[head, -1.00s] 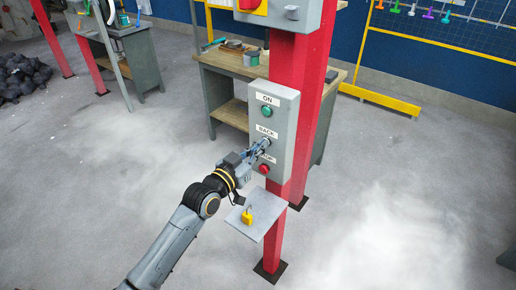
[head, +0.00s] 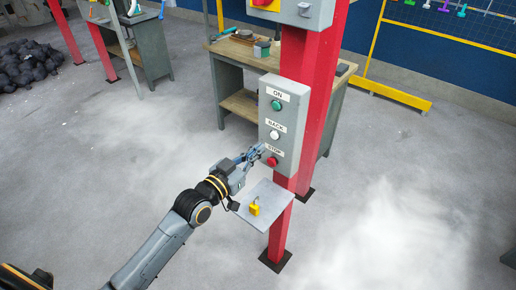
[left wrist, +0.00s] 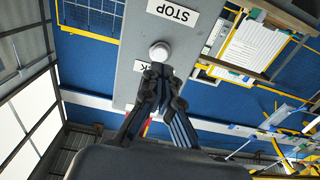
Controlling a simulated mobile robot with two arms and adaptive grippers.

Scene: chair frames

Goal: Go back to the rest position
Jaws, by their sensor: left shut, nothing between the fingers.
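My left gripper (head: 257,153) is shut with nothing in it. In the head view its fingertips are just left of the grey control box (head: 279,91), level with the STOP label. The box carries a green ON button (head: 276,105), a white BACK button (head: 275,135) and a red STOP button (head: 271,161), all visible. In the left wrist view the shut fingers (left wrist: 161,72) point towards the white button (left wrist: 160,50) and partly hide the BACK label. A small gap seems to lie between fingertips and box. My right gripper is not in view.
The box hangs on a red post (head: 309,100). A workbench (head: 232,60) stands behind.

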